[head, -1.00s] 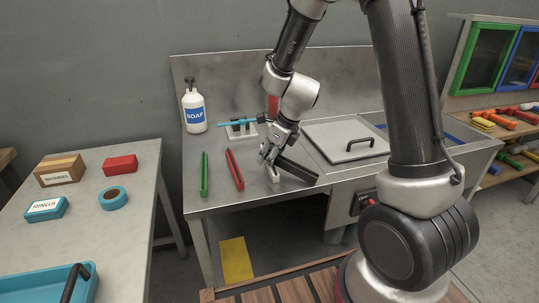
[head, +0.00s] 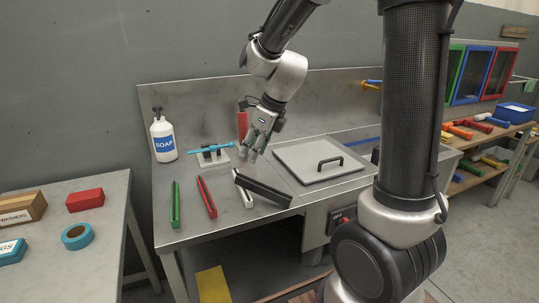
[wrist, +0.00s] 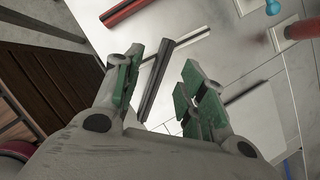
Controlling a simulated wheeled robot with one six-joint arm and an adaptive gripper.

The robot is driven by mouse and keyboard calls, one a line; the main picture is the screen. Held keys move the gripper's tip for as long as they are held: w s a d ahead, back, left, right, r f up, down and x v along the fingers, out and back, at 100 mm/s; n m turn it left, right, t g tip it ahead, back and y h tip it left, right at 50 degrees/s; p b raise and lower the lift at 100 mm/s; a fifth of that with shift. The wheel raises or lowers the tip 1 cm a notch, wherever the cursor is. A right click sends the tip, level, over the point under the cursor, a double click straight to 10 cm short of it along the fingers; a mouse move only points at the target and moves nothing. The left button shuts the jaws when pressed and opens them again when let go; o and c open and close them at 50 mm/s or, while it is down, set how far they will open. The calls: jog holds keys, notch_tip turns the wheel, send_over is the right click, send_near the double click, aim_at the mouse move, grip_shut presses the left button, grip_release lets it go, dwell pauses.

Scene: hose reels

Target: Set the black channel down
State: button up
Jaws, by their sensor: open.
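The black channel (head: 264,190) lies on the metal counter (head: 222,225), slanting down to the right. Its left end is at a white channel (head: 246,197) and seems to rest across or against it; I cannot tell which. My gripper (head: 252,157) is above and behind the black channel, apart from it, open and empty. In the wrist view the black channel (wrist: 158,80) shows beyond and between the open green-padded fingers (wrist: 160,95).
A green channel (head: 175,204) and a red channel (head: 207,197) lie to the left. A blue bar (head: 211,147) sits on a small stand behind. A soap bottle (head: 163,138) stands at the back left. A grey lid with handle (head: 318,160) lies right of the channel.

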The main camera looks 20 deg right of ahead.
jog(key=s+d+r+n+h, duration=0.1)
jog(key=s+d+r+n, duration=0.2)
jog(key=s+n, duration=0.4)
jog(key=s+d+r+n+h, duration=0.1)
jog(key=s+d+r+n, duration=0.2)
jog(key=s+n, duration=0.5)
jog(key=s+d+r+n+t+h, duration=0.1)
jog(key=s+d+r+n, duration=0.2)
jog(key=s+d+n, duration=0.2)
jog(key=s+n, duration=0.3)
jog(key=n, duration=0.4)
jog(key=shift+s+d, duration=0.2)
jog(key=shift+d, duration=0.1)
jog(key=shift+o, duration=0.4)
